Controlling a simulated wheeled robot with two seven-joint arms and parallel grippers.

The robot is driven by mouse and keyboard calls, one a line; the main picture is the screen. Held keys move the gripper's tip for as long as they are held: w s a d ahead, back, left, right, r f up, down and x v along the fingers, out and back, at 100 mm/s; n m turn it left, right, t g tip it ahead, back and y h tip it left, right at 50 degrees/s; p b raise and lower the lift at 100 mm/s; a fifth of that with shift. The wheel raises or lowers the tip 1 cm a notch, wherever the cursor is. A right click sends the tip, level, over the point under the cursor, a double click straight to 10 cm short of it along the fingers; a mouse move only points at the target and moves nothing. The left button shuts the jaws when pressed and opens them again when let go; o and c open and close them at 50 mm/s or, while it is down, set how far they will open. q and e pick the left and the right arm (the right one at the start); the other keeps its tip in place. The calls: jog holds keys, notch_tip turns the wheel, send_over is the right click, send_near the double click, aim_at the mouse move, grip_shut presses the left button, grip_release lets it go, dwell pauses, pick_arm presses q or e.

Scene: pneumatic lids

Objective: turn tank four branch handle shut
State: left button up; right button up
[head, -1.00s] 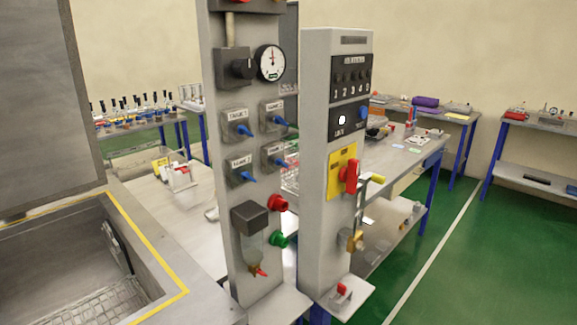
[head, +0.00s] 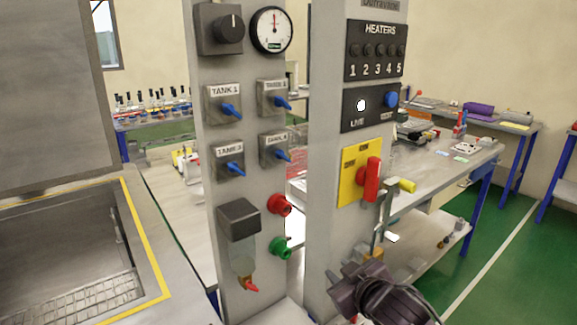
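The tank four branch valve (head: 274,148) is the lower right of the tank valves on the grey panel; its label is small and blurred. Its blue handle (head: 283,155) slants down to the right, like the other blue handles. My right gripper (head: 345,281) is at the bottom, in front of the heater column's lower part, below and right of the tank four handle and well apart from it. Its finger opening is not clear. My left gripper is out of view.
The tank 1 (head: 231,110) and tank 3 (head: 235,168) handles sit left of tank four, with another blue handle (head: 281,102) above it. A red knob (head: 281,205) and a green knob (head: 281,248) stick out below. The heater column (head: 322,150) stands close on the right.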

aim_at(287, 158)
jog(key=a+r+n+t+y, duration=0.1)
jog(key=a+r+n+y, duration=0.25)
jog(key=r, duration=0.75)
jog(key=a+r+n+t+y, duration=0.1)
jog(key=a+r+n+y, duration=0.3)
jog(key=r, duration=0.7)
jog(key=shift+n+h, duration=0.45)
jog(key=x, duration=0.4)
jog(key=p+x, duration=0.1)
jog(key=x, duration=0.1)
jog(key=shift+w+d+r, duration=0.1)
jog(key=shift+w+r, duration=0.2)
jog(key=shift+w, duration=0.25)
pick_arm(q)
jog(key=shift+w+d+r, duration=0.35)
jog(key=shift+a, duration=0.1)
pick_arm(e)
grip_shut()
